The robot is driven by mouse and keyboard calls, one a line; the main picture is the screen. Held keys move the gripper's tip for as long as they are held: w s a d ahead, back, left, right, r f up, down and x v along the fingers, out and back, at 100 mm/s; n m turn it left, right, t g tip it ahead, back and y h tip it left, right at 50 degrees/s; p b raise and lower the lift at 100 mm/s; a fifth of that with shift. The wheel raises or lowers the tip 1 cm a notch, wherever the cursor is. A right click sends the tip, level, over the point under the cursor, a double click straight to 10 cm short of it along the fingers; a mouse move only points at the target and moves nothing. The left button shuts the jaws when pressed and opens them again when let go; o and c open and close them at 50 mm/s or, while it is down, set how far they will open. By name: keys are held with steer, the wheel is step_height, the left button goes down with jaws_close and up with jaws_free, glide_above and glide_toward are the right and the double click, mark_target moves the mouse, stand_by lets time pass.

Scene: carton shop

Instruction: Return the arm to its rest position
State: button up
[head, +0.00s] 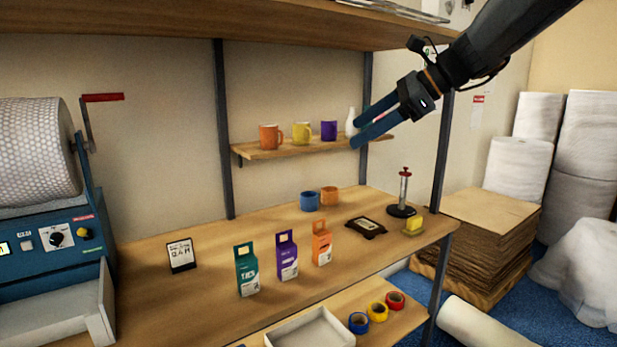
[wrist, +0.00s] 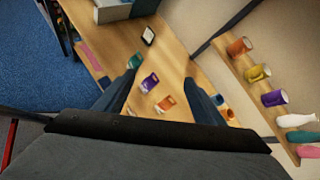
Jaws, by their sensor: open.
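My gripper (head: 362,130) is open and empty, raised at the upper right in front of the small wall shelf (head: 310,146). Its two blue fingers point left and hide part of the shelf's right end. An orange mug (head: 269,137), a yellow mug (head: 301,133), a purple mug (head: 329,130) and a white bottle (head: 351,122) stand on that shelf. In the wrist view my gripper (wrist: 168,85) has its fingers spread wide, with the bench far below and nothing between them. The wrist view also shows a teal item (wrist: 303,137) and a pink item (wrist: 309,152) by the white bottle.
The workbench (head: 200,300) holds teal (head: 246,270), purple (head: 287,256) and orange (head: 321,243) cartons, tape rolls (head: 310,201) and a red-topped stand (head: 403,195). A bubble-wrap machine (head: 45,200) stands left. A cardboard stack (head: 478,240) is at right. An upper shelf (head: 200,22) runs overhead.

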steer(key=s+d+f+n+g+h, duration=0.1)
steer(key=s+d+f+n+h, duration=0.3)
steer(key=f, duration=0.7)
steer(key=s+a+f+n+g+h, duration=0.1)
steer(key=s+f+n, duration=0.2)
steer(key=s+f, duration=0.55)
steer(key=s+d+f+n+h, duration=0.2)
steer(key=s+f+n, duration=0.3)
steer(key=f, duration=0.3)
steer(key=s+d+f+n+g+h, duration=0.1)
steer(key=s+d+f+n+h, duration=0.1)
steer(key=s+f+n, duration=0.4)
step_height(320, 180, down, 3)
steer(key=shift+s+d+r+n+h, duration=0.15)
steer(key=shift+s+n+h, duration=0.15)
steer(key=shift+s, duration=0.25)
